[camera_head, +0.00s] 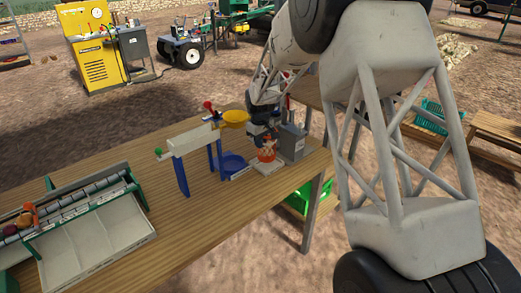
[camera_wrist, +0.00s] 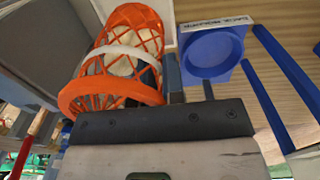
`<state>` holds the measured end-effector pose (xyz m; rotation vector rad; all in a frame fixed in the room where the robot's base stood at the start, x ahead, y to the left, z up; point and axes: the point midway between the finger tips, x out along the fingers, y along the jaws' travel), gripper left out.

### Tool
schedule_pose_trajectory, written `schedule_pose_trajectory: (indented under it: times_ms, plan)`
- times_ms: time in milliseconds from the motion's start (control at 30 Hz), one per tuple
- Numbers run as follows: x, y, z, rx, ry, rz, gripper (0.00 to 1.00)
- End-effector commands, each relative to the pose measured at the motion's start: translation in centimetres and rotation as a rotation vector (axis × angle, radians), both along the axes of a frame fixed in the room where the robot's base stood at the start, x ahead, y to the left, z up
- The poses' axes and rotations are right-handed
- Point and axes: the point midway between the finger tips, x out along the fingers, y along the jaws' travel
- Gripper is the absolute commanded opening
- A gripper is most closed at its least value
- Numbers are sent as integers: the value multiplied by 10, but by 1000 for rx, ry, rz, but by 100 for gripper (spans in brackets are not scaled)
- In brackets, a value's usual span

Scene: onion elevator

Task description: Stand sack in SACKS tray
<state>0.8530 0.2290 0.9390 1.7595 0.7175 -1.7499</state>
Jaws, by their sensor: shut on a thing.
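The sack (camera_head: 267,152) is an orange mesh sack beside the grey box at the table's far right end. In the wrist view the sack (camera_wrist: 122,60) shows an orange rim, a white band and pale contents. My gripper (camera_head: 262,136) is shut on the sack from above; its fingers are partly hidden by the mesh and the wrist. A shallow white tray (camera_head: 262,170) lies under the sack. The sack looks roughly upright over it; I cannot tell whether its bottom touches. No SACKS label is readable.
A blue round holder (camera_head: 231,162) with a small label stands just left of the white tray. A white chute (camera_head: 192,139) on blue legs and a yellow funnel (camera_head: 233,116) are further left. The grey box (camera_head: 291,143) stands close on the right.

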Motion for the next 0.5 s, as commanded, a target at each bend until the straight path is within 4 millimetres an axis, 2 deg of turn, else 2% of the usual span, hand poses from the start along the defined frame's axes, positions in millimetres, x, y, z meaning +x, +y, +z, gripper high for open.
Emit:
schedule_pose_trajectory:
  times_ms: [300, 500]
  plan:
    - [0, 0, -29, -1, 2, 0, 0]
    - [0, 0, -34, 1, -1, 0, 0]
